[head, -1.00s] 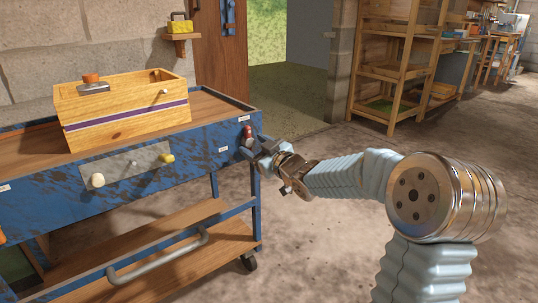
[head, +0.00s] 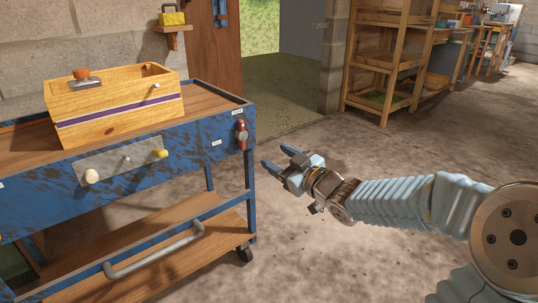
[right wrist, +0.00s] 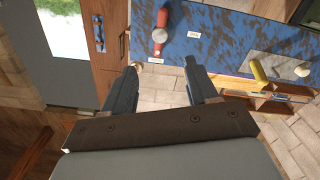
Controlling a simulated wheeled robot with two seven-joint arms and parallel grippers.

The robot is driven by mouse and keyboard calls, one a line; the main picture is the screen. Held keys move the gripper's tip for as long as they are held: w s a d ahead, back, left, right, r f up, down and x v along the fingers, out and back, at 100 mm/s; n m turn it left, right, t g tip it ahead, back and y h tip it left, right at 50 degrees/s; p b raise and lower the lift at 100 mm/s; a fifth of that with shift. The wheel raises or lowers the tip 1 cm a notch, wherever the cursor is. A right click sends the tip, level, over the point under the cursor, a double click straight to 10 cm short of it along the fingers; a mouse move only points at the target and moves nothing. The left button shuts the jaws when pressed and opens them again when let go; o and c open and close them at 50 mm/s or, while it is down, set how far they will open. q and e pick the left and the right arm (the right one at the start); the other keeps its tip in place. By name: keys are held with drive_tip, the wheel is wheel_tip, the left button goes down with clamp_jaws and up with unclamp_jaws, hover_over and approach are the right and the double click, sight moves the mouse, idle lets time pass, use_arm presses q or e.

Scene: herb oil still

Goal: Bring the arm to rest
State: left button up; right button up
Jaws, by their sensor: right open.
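My right gripper (head: 277,158) is open and empty in the head view, held over the floor to the right of the blue cart (head: 205,131). Its two fingers point left toward the cart's end and are apart from it. A red-handled part (head: 241,134) sits on the cart's front panel near its right corner, with a gap to my fingers. In the right wrist view my open fingers (right wrist: 158,88) have nothing between them, and the red part (right wrist: 160,30) shows beyond them. My left gripper is in no view.
A wooden box (head: 118,103) stands on the cart. White (head: 91,176) and yellow (head: 159,154) knobs and a grey lower handle (head: 155,252) stick out of its front. A wooden shelf unit (head: 385,60) stands behind. The floor (head: 320,255) around my right arm is clear.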

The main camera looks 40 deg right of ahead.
drive_tip(key=a+f+m+g, duration=0.1)
drive_tip(key=a+f+g, duration=0.3)
drive_tip(key=f, duration=0.7)
drive_tip(key=w+a+f+m+g+y, duration=0.15)
drive_tip(key=a+f, duration=0.35)
drive_tip(key=f, duration=0.5)
drive_tip(key=a+f+m+g+h, duration=0.15)
drive_tip(key=a+f+g, duration=0.3)
drive_tip(key=f, duration=0.65)
drive_tip(key=s+a+f+m+g+y, duration=0.1)
drive_tip(key=s+a+f+g, duration=0.3)
drive_tip(key=s+a+f, duration=0.35)
drive_tip(key=s+a+f+m+g+y, duration=0.1)
drive_tip(key=s+a+f+m+g, duration=0.15)
drive_tip(key=s+a+f, duration=0.5)
drive_tip(key=s+d+r+n+p, duration=0.1)
drive_tip(key=s+r+p, duration=0.2)
drive_tip(key=r+p, duration=0.8)
drive_tip(key=p, duration=0.2)
drive_tip(key=shift+d+r+g+y+p, duration=0.3)
drive_tip(key=shift+r+g, duration=0.05)
drive_tip(key=shift+r, duration=0.05)
